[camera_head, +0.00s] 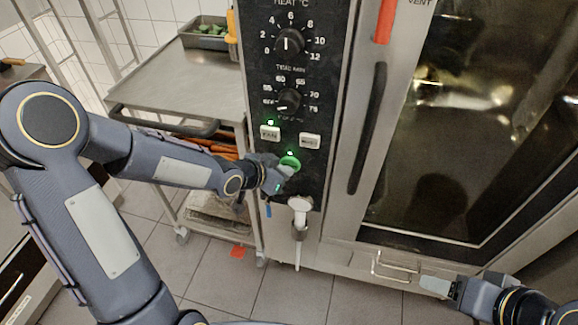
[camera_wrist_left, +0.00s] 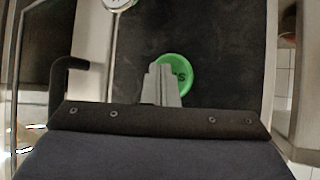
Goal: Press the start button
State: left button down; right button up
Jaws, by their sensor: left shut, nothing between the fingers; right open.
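The green round start button (camera_head: 291,161) sits low on the black control panel of the oven, with a small green light just above it. My left gripper (camera_head: 286,170) is shut and empty, with its fingertips at the button's lower edge. In the left wrist view, the shut fingers (camera_wrist_left: 161,82) overlap the left part of the green button (camera_wrist_left: 183,75), and part of its lettering shows. I cannot tell how firmly they touch. My right gripper (camera_head: 438,287) is at the lower right, in front of the oven's base, open and away from the button.
The panel also holds a heat dial (camera_head: 289,41), a timer dial (camera_head: 288,100) and two white buttons (camera_head: 270,133). A white hand-shower nozzle (camera_head: 300,204) hangs below. The oven door handle (camera_head: 367,128) is to the right. A steel trolley (camera_head: 185,80) stands at left.

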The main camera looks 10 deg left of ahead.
pick_arm(q)
jog(key=shift+s, duration=0.8)
jog(key=shift+s+a+b, duration=0.15)
jog(key=shift+s+b, duration=0.2)
jog(key=shift+s, duration=2.15)
